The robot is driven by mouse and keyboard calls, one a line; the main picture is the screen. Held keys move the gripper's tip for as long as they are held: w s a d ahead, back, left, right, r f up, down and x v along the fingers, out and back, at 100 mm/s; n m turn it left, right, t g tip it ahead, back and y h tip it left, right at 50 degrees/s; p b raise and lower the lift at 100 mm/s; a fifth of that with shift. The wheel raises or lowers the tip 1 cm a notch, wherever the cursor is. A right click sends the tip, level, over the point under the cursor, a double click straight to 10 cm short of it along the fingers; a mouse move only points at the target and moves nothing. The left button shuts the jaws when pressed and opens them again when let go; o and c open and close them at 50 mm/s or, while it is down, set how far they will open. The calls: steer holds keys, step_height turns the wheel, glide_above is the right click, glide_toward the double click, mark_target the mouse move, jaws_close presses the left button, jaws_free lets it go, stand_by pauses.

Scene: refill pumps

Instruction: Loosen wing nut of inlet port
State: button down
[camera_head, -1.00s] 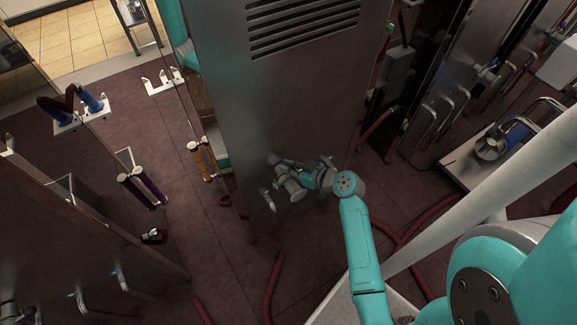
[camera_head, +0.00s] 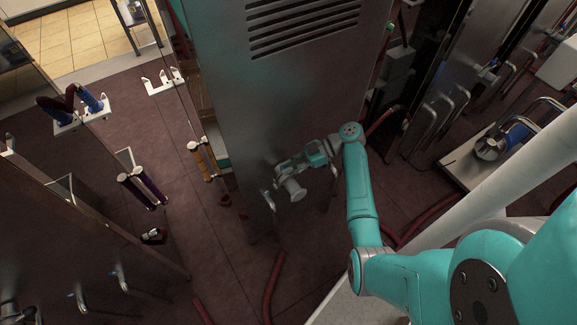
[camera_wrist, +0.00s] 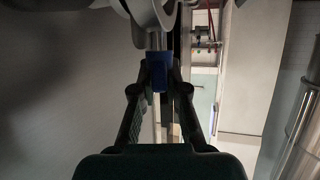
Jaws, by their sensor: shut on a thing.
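The inlet port (camera_head: 293,190) is a pale metal fitting that sticks out low on the steel cabinet. In the wrist view, part of a shiny metal fitting (camera_wrist: 150,14) fills the top edge. A stem with a blue end, which I take for the wing nut (camera_wrist: 159,78), hangs down from it between my fingertips. My gripper (camera_wrist: 160,72) is shut on this blue piece. In the head view my gripper (camera_head: 283,165) is at the port, small and dark, and the wing nut cannot be made out.
The steel cabinet (camera_head: 300,90) with vent slots stands right beside my gripper. A bent metal handle (camera_head: 268,200) is left of the port. Red hoses (camera_head: 272,285) lie on the floor. A panel with blue-handled valves (camera_head: 80,295) stands at the lower left.

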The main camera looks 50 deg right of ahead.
steer(key=shift+f+n+g+y, duration=0.15)
steer(key=shift+n+g+y, duration=0.35)
steer(key=shift+n+g, duration=0.25)
steer(key=shift+g, duration=0.25)
steer(key=c, duration=1.2)
jaws_free()
